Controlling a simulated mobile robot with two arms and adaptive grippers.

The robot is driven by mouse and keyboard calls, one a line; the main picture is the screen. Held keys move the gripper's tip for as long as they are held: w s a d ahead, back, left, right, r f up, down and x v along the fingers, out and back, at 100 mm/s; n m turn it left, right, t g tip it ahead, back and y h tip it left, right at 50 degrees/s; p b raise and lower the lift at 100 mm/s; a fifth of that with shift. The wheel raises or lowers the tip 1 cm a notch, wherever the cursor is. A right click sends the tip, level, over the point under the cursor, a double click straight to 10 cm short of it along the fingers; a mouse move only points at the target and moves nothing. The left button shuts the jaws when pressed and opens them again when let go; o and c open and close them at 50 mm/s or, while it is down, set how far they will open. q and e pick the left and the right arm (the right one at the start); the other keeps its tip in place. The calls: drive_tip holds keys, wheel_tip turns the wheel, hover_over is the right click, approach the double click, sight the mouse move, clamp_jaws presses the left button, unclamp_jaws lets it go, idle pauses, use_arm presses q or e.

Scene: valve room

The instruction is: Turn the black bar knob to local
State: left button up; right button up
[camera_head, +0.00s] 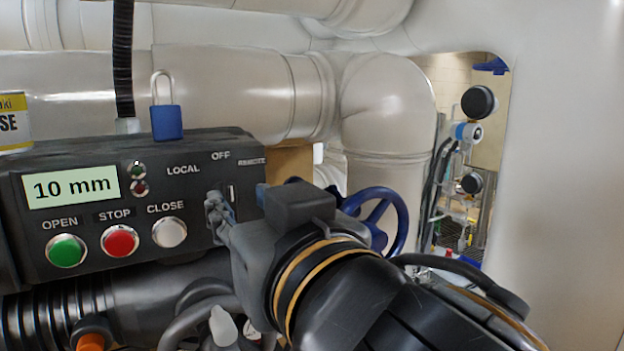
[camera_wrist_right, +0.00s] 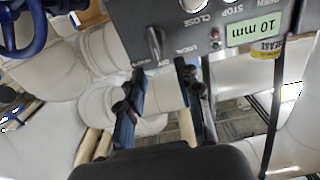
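The black bar knob (camera_wrist_right: 155,42) shows in the right wrist view on the dark control box, near the word LOCAL. Its bar appears roughly upright there, just beyond one fingertip. In the head view my right gripper covers the knob's place below the LOCAL, OFF and REMOTE labels on the control box (camera_head: 200,262). My right gripper (camera_head: 217,212) is in front of the box's right part. In the wrist view its two fingers (camera_wrist_right: 165,88) are apart with nothing between them. I cannot tell whether a finger touches the knob. My left gripper is not in view.
The box carries a green button (camera_head: 66,251), a red button (camera_head: 120,241), a white button (camera_head: 169,232) and a 10 mm display (camera_head: 70,187). A blue padlock (camera_head: 167,122) stands at its top edge. A blue handwheel (camera_head: 400,215) and beige pipes (camera_head: 225,90) are close by.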

sight(232, 186)
drive_tip(key=p+x, duration=0.2)
drive_tip(key=x, duration=0.5)
drive_tip(key=shift+d+r, duration=0.15)
drive_tip(key=shift+d, duration=0.05)
drive_tip(key=shift+w+a, duration=0.3)
drive_tip(key=shift+d, duration=0.1)
drive_tip(key=shift+s, duration=0.1)
clamp_jaws()
